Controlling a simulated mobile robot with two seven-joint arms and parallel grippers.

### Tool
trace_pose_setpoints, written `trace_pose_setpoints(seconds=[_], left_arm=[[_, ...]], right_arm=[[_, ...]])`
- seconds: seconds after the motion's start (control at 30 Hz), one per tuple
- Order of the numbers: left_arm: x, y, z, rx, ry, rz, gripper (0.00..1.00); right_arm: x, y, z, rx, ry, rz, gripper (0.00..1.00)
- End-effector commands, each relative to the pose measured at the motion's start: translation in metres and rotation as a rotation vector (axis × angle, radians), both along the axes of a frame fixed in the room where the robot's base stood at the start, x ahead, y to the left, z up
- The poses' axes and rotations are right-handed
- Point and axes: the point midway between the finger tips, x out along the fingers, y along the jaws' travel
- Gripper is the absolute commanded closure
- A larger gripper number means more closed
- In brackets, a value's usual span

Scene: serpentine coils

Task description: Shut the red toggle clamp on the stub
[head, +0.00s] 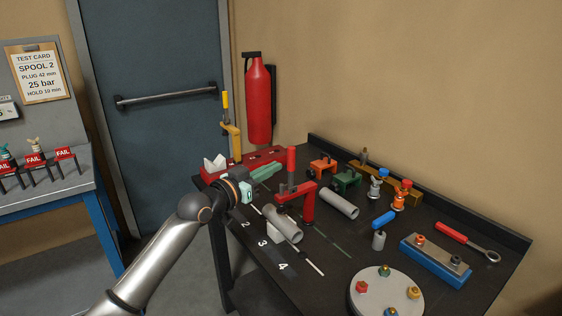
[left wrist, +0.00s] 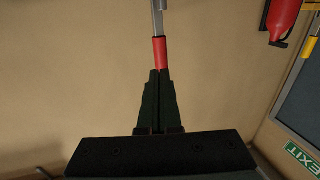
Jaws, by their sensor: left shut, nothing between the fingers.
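The red toggle clamp (head: 308,203) stands on the dark bench with its red handle (head: 291,160) upright. Grey pipe pieces lie on both sides of it, a nearer one (head: 283,224) and a farther one (head: 340,204); I cannot tell which is the stub. My left gripper (head: 280,167) is shut and empty, its green fingertips just left of the handle. In the left wrist view the shut fingers (left wrist: 160,75) point at the handle's red grip (left wrist: 159,50), close to or touching it; which, I cannot tell. My right gripper is not in view.
A yellow-handled clamp (head: 231,129) rises from a red block behind my gripper. Orange (head: 323,166) and green (head: 346,181) clamps stand behind the red one. A round plate (head: 385,296), a blue block (head: 435,262) and a wrench (head: 467,241) are to the right.

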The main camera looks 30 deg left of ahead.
Motion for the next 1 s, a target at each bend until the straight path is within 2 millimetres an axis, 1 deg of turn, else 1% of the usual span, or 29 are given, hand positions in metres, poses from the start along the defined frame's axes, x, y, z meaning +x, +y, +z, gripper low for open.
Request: trace_pose_setpoints(seconds=[0.03,0.1,0.3,0.47,0.83,1.0], left_arm=[[0.008,-0.001,0.002,-0.004,-0.001,0.001,1.0],[0.017,-0.002,0.002,-0.002,-0.003,0.001,1.0],[0.034,-0.004,0.001,-0.001,-0.001,0.001,1.0],[0.039,-0.005,0.0,0.001,0.0,0.0,1.0],[0.039,-0.004,0.0,0.001,0.003,0.0,1.0],[0.045,-0.001,0.003,0.011,0.024,0.001,1.0]], right_arm=[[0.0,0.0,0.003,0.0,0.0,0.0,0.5],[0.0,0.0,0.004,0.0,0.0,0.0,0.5],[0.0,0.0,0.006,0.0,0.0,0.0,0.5],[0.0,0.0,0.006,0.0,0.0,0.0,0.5],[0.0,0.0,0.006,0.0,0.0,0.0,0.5],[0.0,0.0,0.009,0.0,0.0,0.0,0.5]])
